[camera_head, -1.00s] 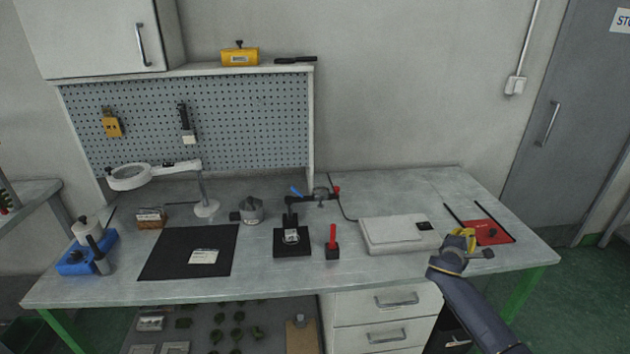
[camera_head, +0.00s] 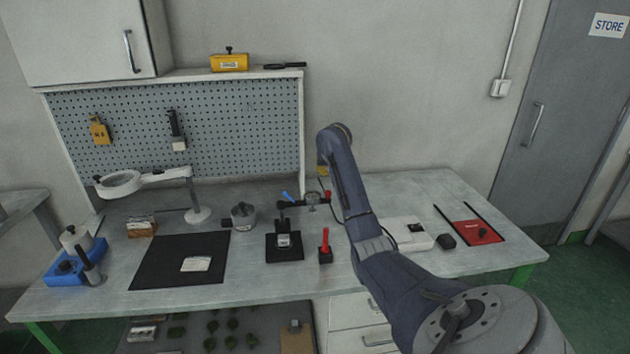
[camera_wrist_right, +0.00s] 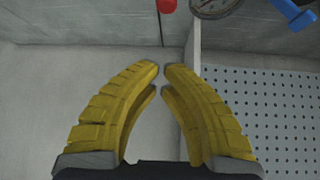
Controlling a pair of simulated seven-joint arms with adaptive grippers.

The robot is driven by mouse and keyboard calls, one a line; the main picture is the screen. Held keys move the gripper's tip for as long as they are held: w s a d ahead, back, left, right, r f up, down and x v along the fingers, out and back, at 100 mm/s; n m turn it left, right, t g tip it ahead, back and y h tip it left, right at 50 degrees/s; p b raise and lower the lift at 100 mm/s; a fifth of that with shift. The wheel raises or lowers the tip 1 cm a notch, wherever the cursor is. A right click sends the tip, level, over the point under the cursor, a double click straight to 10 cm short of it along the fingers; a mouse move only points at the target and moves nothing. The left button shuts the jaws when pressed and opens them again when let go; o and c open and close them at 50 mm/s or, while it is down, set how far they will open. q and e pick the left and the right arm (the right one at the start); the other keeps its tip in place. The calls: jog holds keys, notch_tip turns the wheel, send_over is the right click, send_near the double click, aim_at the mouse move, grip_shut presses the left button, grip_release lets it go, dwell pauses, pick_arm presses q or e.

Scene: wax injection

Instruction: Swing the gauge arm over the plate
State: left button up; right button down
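The gauge arm (camera_head: 296,203) is a dark bar on a post, with a round dial gauge (camera_head: 311,199), a blue lever (camera_head: 287,196) and a red knob (camera_head: 328,195). It points right, to the side of the black plate (camera_head: 272,254), which carries a small metallic block (camera_head: 284,240). My right gripper (camera_head: 323,170) is behind the gauge and mostly hidden by my arm. The right wrist view shows its yellow fingers (camera_wrist_right: 162,70) empty, tips nearly together. The red knob (camera_wrist_right: 168,5), gauge (camera_wrist_right: 218,6) and blue lever (camera_wrist_right: 293,12) lie beyond the tips. My left gripper is out of view.
A red-handled block (camera_head: 325,247) stands just right of the plate. A white scale (camera_head: 410,236), a dark block (camera_head: 446,241) and a red tray (camera_head: 464,229) are farther right. A black mat (camera_head: 160,270) and magnifier lamp (camera_head: 198,214) are left. A pegboard (camera_head: 230,140) stands behind.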

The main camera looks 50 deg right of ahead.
jog(key=x, duration=1)
jog(key=shift+s+a+f, duration=0.2)
jog(key=shift+s+a, duration=1.3)
